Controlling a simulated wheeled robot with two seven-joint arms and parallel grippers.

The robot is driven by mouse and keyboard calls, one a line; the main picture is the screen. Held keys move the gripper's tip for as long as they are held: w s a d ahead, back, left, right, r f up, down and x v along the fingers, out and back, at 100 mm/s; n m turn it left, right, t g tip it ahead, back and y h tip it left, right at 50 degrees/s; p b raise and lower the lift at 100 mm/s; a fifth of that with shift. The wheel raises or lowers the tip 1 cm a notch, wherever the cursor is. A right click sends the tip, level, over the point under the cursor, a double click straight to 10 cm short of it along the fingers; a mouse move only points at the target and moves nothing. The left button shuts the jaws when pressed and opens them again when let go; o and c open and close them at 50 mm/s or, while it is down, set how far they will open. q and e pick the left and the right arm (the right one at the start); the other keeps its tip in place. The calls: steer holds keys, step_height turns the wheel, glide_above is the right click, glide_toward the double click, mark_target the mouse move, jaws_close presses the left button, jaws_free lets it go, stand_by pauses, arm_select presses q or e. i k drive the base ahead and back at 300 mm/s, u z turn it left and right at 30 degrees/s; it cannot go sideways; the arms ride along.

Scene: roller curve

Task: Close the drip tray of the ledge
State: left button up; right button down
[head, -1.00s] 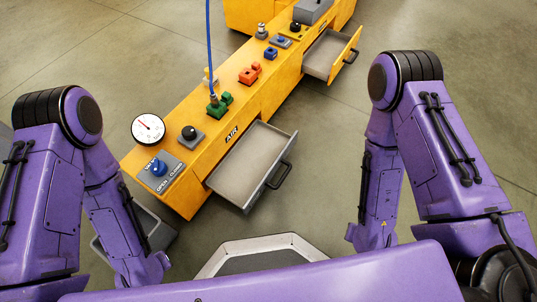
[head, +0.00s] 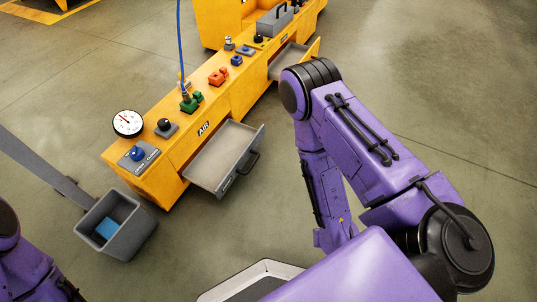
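The yellow ledge (head: 152,185) runs diagonally from lower left to upper right. Below its AIR label, a grey drip tray (head: 222,160) with a grey front and dark handle (head: 245,162) stands pulled out and empty. A second drawer with a yellow front (head: 308,52) also stands out farther along, partly hidden by my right arm. I cannot tell from labels which one is the ledge's drip tray. My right arm hangs to the right of the near tray, apart from it; its gripper fingers are not visible. Only part of my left arm shows at lower left, without its gripper.
A dial gauge (head: 128,123), a blue valve knob (head: 138,153), a black knob (head: 166,125), and green (head: 190,102) and red (head: 218,77) fittings sit on the ledge. A grey bin (head: 128,235) with something blue inside stands at left. Floor right of the near tray is clear.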

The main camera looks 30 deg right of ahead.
mark_target(215, 168)
steer(key=z, duration=0.8)
steer(key=i, duration=0.9)
steer(key=u, duration=0.1)
